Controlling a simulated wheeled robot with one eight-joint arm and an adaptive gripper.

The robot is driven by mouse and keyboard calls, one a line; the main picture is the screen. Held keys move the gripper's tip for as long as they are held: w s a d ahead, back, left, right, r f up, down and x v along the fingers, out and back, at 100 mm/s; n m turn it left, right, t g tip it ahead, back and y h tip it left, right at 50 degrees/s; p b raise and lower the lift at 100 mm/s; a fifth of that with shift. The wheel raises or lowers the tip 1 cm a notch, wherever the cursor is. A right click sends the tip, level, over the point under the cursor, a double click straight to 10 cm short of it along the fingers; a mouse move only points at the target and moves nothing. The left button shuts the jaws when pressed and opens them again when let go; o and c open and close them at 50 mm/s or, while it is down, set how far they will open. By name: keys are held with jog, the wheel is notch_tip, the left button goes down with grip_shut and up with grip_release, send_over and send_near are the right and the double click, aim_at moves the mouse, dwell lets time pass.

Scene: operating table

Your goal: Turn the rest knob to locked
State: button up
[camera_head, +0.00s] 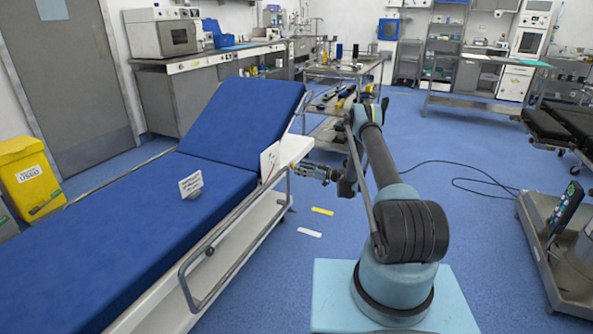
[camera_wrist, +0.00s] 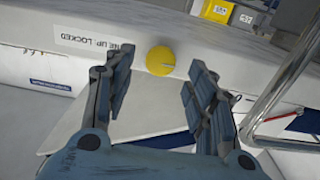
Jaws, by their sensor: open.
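The rest knob (camera_wrist: 160,61) is a round yellow knob with a small mark near its right side, on the pale side face of the table. A label (camera_wrist: 95,42) to its left in the wrist view reads in part "LOCKED". My gripper (camera_wrist: 160,78) is open and empty, with one finger to each side of the knob in the picture; I cannot tell whether it touches. In the head view my gripper (camera_head: 325,172) is at the side of the blue operating table (camera_head: 130,215), by its raised backrest (camera_head: 240,125).
A metal side rail (camera_head: 200,285) runs along the table and shows at the right in the wrist view (camera_wrist: 285,75). A small sign (camera_head: 190,185) stands on the mattress. A cart with tools (camera_head: 330,100) is behind.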

aim_at(293, 166)
jog(key=shift+x, duration=1.7)
jog(key=shift+c, duration=0.6)
jog(key=c, duration=1)
